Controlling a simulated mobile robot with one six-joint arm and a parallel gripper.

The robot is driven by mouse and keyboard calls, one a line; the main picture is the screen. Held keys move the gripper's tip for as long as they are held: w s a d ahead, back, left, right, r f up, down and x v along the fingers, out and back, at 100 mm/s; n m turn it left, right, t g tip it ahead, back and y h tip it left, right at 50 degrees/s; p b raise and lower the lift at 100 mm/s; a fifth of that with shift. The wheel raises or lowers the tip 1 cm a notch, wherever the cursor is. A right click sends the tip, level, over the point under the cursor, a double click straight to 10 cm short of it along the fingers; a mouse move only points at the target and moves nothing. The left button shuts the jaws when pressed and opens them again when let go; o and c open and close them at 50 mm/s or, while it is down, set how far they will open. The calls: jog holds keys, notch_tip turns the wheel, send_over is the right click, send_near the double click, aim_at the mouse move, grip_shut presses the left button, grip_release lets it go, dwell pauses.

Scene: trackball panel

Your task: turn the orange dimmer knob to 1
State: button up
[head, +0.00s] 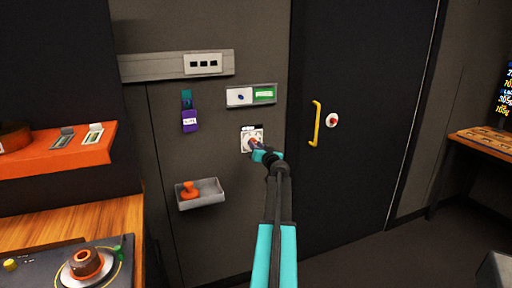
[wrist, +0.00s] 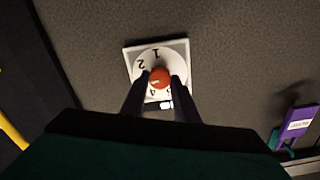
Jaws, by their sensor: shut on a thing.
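The orange dimmer knob (wrist: 160,76) sits in the middle of a round white dial on a square plate (wrist: 184,46). In the wrist view the 1 is at the top of the dial, the 2 at upper left and the 4 at the bottom. A small pale mark shows on the knob's lower left, but I cannot tell its exact setting. My gripper (wrist: 160,86) is shut on the knob, one dark finger on each side. In the head view my gripper (head: 257,148) covers most of the knob, and the dial plate (head: 245,144) shows on the wall.
A purple tag (head: 190,122) hangs left of the dial, and a small panel with a green label (head: 264,94) is above. A grey tray (head: 212,194) with an orange piece (head: 188,191) juts out at lower left. A yellow door handle (head: 316,123) is at right.

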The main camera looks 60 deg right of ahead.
jog(key=shift+f+m+b, duration=0.1)
jog(key=shift+m+b, duration=0.2)
jog(key=m+b, duration=0.2)
jog(key=m, duration=1.7)
dwell(0.5)
jog(key=o, duration=1.1)
jog(key=shift+c, duration=0.2)
